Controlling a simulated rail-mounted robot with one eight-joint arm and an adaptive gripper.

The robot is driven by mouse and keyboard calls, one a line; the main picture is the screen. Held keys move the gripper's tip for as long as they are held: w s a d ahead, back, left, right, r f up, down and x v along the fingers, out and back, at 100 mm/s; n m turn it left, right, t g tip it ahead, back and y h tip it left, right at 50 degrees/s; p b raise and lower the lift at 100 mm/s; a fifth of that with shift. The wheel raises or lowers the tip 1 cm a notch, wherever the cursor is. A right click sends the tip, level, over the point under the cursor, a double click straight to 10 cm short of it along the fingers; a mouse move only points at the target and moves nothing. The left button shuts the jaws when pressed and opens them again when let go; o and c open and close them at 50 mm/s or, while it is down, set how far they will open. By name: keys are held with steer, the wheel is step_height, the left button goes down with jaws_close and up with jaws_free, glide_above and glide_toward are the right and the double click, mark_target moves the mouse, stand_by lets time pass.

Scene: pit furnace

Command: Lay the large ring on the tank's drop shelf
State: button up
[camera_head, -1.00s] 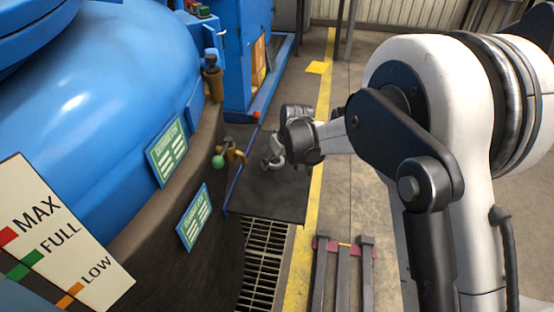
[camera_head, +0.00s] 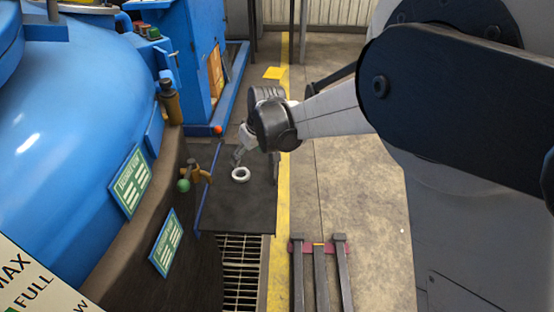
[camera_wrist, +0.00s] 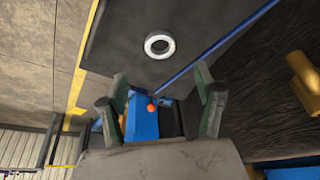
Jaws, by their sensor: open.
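The large ring (camera_head: 240,174) is a pale, thick ring lying flat on the dark drop shelf (camera_head: 240,212) beside the tank (camera_head: 70,130). It also shows in the wrist view (camera_wrist: 160,46), whole, with dark shelf surface around it and through its hole. My gripper (camera_head: 238,158) is just beyond the ring in the head view. In the wrist view my gripper (camera_wrist: 160,95) has its two fingers spread wide with nothing between them. The ring appears clear of both fingertips there.
A brass valve with a green knob (camera_head: 184,185) sticks out of the tank wall near the shelf. A blue edge bar (camera_wrist: 225,45) runs along the shelf's tank side. A floor grate (camera_head: 240,270) and dark rails (camera_head: 320,275) lie nearer. The floor to the right is open.

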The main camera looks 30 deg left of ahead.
steer(key=d+r+m+t, duration=0.15)
steer(key=d+r, duration=0.35)
steer(key=d, duration=0.6)
steer(key=w+d+r+m+t+h, duration=0.1)
steer(key=d+r+m, duration=0.2)
steer(key=d+r, duration=0.55)
steer(key=d+r+m+t, duration=0.1)
steer(key=d+r+m, duration=0.15)
steer(key=d, duration=1.05)
steer(key=s+d+m+h, duration=0.1)
steer(key=s+d+m, duration=0.1)
steer(key=s+d, duration=0.3)
steer(key=s+d+m+t+h, duration=0.1)
steer(key=s+d, duration=0.5)
steer(key=d, duration=0.6)
steer(key=s+d+f+m+t+h, duration=0.1)
steer(key=s+d+m, duration=0.3)
steer(key=d, duration=0.5)
steer(key=shift+s, duration=1.2)
steer(key=shift+d+r, duration=0.1)
